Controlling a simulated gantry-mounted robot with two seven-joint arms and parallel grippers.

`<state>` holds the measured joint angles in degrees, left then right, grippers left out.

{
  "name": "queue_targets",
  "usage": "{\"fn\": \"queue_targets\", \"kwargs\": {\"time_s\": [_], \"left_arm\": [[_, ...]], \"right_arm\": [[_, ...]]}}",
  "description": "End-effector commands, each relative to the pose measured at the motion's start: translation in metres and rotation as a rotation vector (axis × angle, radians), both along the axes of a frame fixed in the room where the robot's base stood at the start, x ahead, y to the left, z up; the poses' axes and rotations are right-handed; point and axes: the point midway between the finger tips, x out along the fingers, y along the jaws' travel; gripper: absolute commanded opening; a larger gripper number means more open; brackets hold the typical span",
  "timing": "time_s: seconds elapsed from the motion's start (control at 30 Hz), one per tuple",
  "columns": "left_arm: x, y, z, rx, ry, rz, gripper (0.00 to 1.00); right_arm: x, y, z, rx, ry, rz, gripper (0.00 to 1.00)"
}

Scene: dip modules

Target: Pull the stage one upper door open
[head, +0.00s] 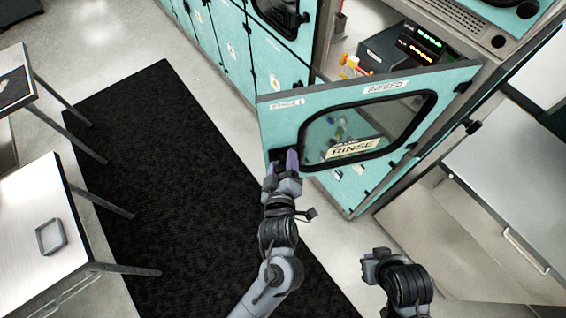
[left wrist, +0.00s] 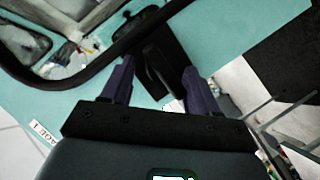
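The handle is partly hidden by my gripper in the head view. My right gripper (head: 376,262) is low and away from the door; its fingers are not clear.
A black floor mat (head: 170,190) lies left of the door. Tables stand at the left, one with a small grey tray (head: 50,237). Instruments with lit displays (head: 425,42) sit inside the cabinet. A grey bench (head: 510,190) is at the right. More teal doors (head: 230,45) line the back.

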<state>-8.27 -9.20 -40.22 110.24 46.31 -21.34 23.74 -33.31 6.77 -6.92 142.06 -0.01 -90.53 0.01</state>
Motion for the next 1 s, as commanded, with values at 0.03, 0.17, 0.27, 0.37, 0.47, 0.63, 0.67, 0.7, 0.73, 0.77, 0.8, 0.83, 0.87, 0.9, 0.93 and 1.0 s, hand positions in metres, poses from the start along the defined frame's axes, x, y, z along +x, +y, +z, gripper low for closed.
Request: {"fn": "queue_targets", "kwargs": {"time_s": [0.03, 0.17, 0.27, 0.37, 0.47, 0.63, 0.67, 0.7, 0.73, 0.77, 0.8, 0.83, 0.87, 0.9, 0.93, 1.0], "left_arm": [[0.0, 0.0, 0.0, 0.0, 0.001, -0.001, 0.58], [0.0, 0.0, -0.001, 0.001, 0.002, 0.0, 0.58], [-0.001, 0.0, -0.001, 0.001, 0.004, 0.0, 0.58], [-0.007, 0.0, 0.0, 0.001, 0.004, 0.0, 0.58], [-0.017, 0.0, 0.003, 0.001, 0.005, 0.0, 0.58], [-0.044, -0.001, 0.009, -0.002, 0.005, 0.001, 0.58], [-0.05, -0.001, 0.011, -0.001, 0.006, 0.0, 0.58], [-0.056, -0.001, 0.013, -0.002, 0.006, 0.0, 0.58], [-0.061, -0.001, 0.014, -0.002, 0.005, 0.0, 0.58], [-0.066, -0.001, 0.016, -0.001, 0.004, 0.0, 0.58], [-0.072, -0.002, 0.018, -0.001, 0.005, -0.001, 0.58], [-0.077, -0.002, 0.019, -0.002, 0.004, 0.0, 0.58], [-0.081, -0.002, 0.02, -0.002, 0.005, 0.001, 0.58], [-0.085, -0.002, 0.022, 0.0, 0.003, -0.001, 0.58], [-0.089, -0.002, 0.023, 0.0, 0.002, -0.001, 0.58], [-0.095, -0.002, 0.025, 0.0, 0.003, -0.001, 0.58]], "right_arm": [[0.0, -0.001, 0.0, -0.002, 0.0, 0.001, 0.0], [0.0, -0.002, 0.0, -0.008, 0.0, 0.004, 0.0], [0.0, -0.002, 0.0, -0.008, 0.0, 0.005, 0.0], [0.0, -0.002, 0.002, -0.008, 0.0, 0.005, 0.0], [0.0, -0.002, 0.006, -0.007, -0.001, 0.004, 0.0], [0.001, -0.001, 0.007, -0.004, -0.003, 0.002, 0.0], [0.001, -0.001, 0.007, -0.004, -0.004, 0.002, 0.0], [0.001, -0.001, 0.007, -0.003, -0.003, 0.001, 0.0], [0.001, -0.001, 0.007, -0.002, -0.003, 0.0, 0.0], [0.001, -0.001, 0.007, -0.001, -0.003, -0.001, 0.0], [0.001, 0.0, 0.007, 0.0, -0.003, 0.0, 0.0], [0.001, 0.0, 0.007, 0.0, -0.003, -0.001, 0.0], [0.001, 0.0, 0.007, 0.001, -0.003, -0.002, 0.0], [0.001, 0.0, 0.007, 0.001, -0.003, -0.002, 0.0], [0.001, 0.0, 0.007, 0.002, -0.003, -0.002, 0.0], [0.001, 0.0, 0.007, 0.002, -0.003, -0.002, 0.0]]}}
